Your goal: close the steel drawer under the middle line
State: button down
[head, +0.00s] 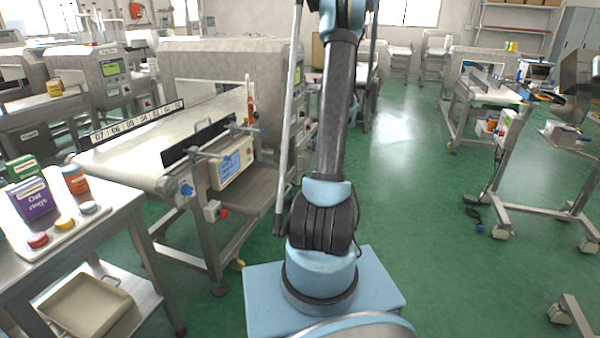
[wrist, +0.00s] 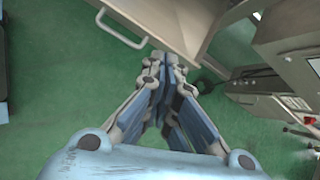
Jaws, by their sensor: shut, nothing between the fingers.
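In the wrist view, a drawer (wrist: 168,18) with a pale metal bar handle (wrist: 121,32) is at the top. Its front edge runs slantwise, with the handle on the left. My gripper (wrist: 165,62) is shut and empty, its fingertips at or very near the right end of that edge. I cannot tell whether they touch it. How far the drawer stands open is unclear. In the head view, my arm rises out of the top of the picture, so the gripper is not seen there. I cannot make out the drawer there.
A conveyor line (head: 150,150) with a metal detector stands left of my arm. A steel table (head: 110,204) with boxes and coloured discs is at the front left, a beige tray (head: 85,305) on its lower shelf. A wheeled stand (head: 510,150) is at right. Green floor (head: 420,190) between is clear.

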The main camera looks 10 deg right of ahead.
jog(key=w+d+f+m+t+y, duration=0.1)
jog(key=w+d+f+m, duration=0.35)
jog(key=d+f, duration=0.35)
send_near(293, 174)
notch_tip(293, 174, down, 3)
jog(key=a, duration=0.1)
jog(key=shift+w+a+f, duration=0.2)
jog(key=shift+w+a, duration=0.55)
jog(key=shift+w, duration=0.05)
jog(key=shift+d, duration=0.1)
